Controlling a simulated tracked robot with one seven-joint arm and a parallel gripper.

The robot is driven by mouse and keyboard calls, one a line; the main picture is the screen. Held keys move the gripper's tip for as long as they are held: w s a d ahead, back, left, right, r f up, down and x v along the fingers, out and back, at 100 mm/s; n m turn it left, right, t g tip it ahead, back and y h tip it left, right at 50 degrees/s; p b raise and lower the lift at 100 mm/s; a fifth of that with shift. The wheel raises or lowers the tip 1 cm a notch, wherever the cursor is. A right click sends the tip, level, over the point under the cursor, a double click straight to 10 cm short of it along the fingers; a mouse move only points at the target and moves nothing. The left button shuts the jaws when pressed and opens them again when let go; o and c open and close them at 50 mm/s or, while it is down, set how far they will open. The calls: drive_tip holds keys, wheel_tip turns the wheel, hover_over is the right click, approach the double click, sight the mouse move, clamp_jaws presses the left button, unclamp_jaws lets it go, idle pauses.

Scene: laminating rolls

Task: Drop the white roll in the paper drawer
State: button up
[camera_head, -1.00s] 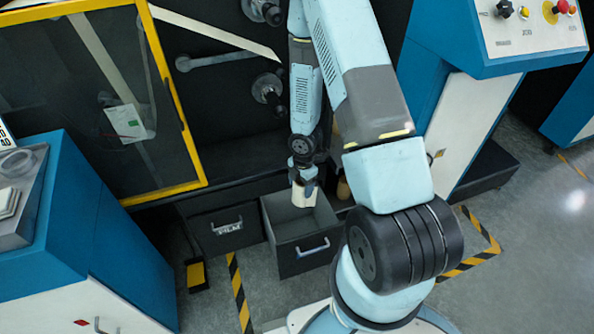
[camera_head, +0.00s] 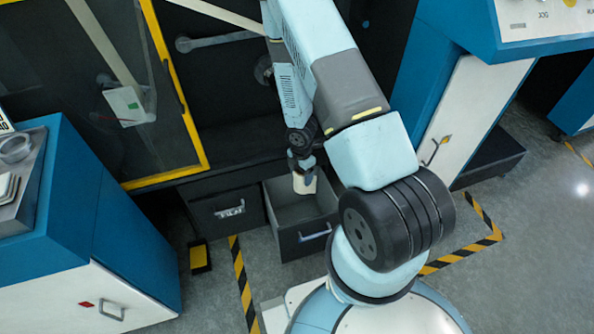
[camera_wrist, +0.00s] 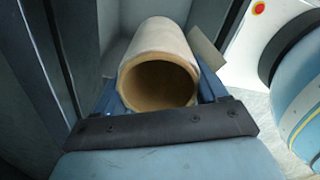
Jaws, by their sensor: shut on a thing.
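The white roll (camera_wrist: 158,42) fills the middle of the wrist view, its brown hollow core facing the camera. My gripper (camera_wrist: 160,95) is shut on it, with a finger on either side. In the head view the white roll (camera_head: 304,183) hangs below my gripper (camera_head: 302,168), over the back part of an open grey drawer (camera_head: 312,235). The drawer is pulled out and has a light handle on its front. Its label cannot be read. Whether the roll touches the drawer's inside cannot be told.
A shut drawer labelled FILM (camera_head: 228,212) is left of the open one. A yellow-framed clear door (camera_head: 187,115) stands above left. Blue and white cabinets (camera_head: 75,240) flank the machine. Striped floor tape (camera_head: 243,285) marks the ground in front.

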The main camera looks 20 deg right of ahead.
drive_tip(key=shift+f, duration=0.4)
drive_tip(key=o, duration=1.2)
drive_tip(key=shift+c, duration=0.2)
drive_tip(key=shift+r, duration=0.1)
wheel_tip(320, 180, up, 14)
drive_tip(key=shift+f, duration=0.25)
